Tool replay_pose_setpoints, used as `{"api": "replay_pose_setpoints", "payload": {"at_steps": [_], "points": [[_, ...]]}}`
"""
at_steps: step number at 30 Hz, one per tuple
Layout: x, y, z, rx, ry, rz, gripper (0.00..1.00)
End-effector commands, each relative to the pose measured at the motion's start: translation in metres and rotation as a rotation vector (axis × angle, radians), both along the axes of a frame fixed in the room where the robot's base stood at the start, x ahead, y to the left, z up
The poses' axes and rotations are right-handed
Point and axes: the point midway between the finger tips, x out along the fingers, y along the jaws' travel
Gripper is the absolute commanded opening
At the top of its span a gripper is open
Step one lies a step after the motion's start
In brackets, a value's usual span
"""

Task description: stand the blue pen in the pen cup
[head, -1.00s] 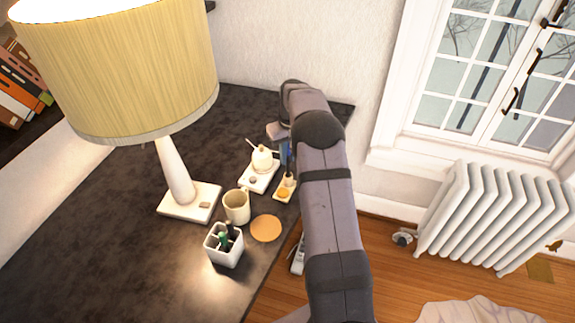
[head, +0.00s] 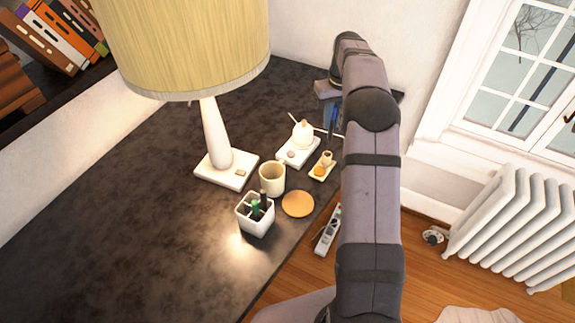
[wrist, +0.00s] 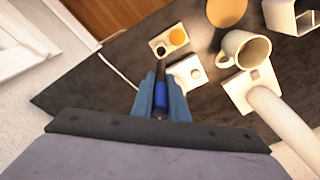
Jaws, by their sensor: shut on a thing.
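My gripper (wrist: 160,102) is shut on the blue pen (wrist: 160,88), which has a dark end and points away from the wrist between the fingers. In the head view the blue pen (head: 332,121) hangs roughly upright near the desk's back right, beyond the small trays; my arm hides most of the gripper. The pen cup (head: 242,226) is a white square holder with compartments near the desk's front edge, holding a dark item and a green one. It is partly cut off at the top right of the wrist view (wrist: 282,16), well away from the pen.
A cream mug (head: 270,182) and an orange coaster (head: 297,204) stand beside the cup. A lamp (head: 219,140) rises behind it. A white tray (head: 290,157) with a round pot and a small tray (head: 317,174) lie near my gripper. The desk's left side is clear.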

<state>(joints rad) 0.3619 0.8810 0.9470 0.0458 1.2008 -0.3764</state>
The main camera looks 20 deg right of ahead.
Motion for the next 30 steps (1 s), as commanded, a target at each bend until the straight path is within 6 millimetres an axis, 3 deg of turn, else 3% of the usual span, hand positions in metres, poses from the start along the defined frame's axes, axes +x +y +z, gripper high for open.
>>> {"api": "replay_pose_setpoints", "payload": {"at_steps": [20,26,30], "points": [[0.0,0.003,0.001,0.0,0.0,-0.001,0.0],[-0.001,0.027,0.007,0.0,0.001,-0.007,0.0],[-0.005,0.063,0.015,-0.001,0.001,-0.017,0.0]]}}
